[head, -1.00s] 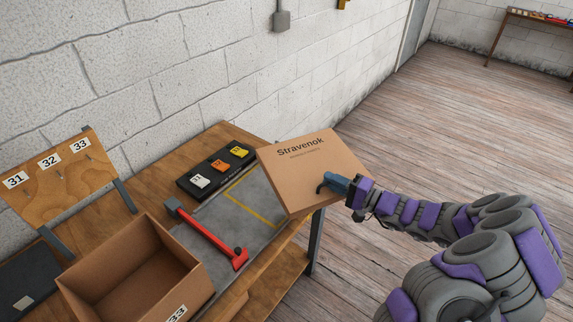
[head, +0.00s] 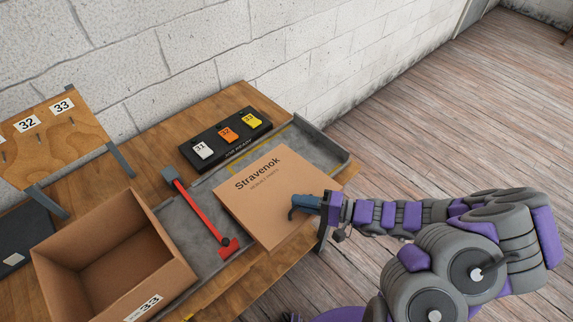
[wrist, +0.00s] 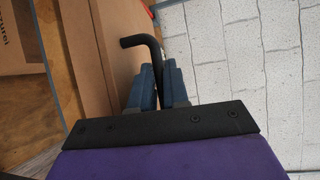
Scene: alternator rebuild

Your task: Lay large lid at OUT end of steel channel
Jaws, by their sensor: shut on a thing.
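The large lid (head: 270,195) is a flat brown cardboard piece printed "Stravenok". The channel's far right end is bare, and a yellow line shows behind the lid. No OUT marking is readable.
A red-armed bar (head: 198,207) lies across the channel left of the lid. An open cardboard box (head: 110,260) marked 33 stands further left. A black holder with tags 31, 32 and 33 (head: 225,135) sits behind the channel, near the wall.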

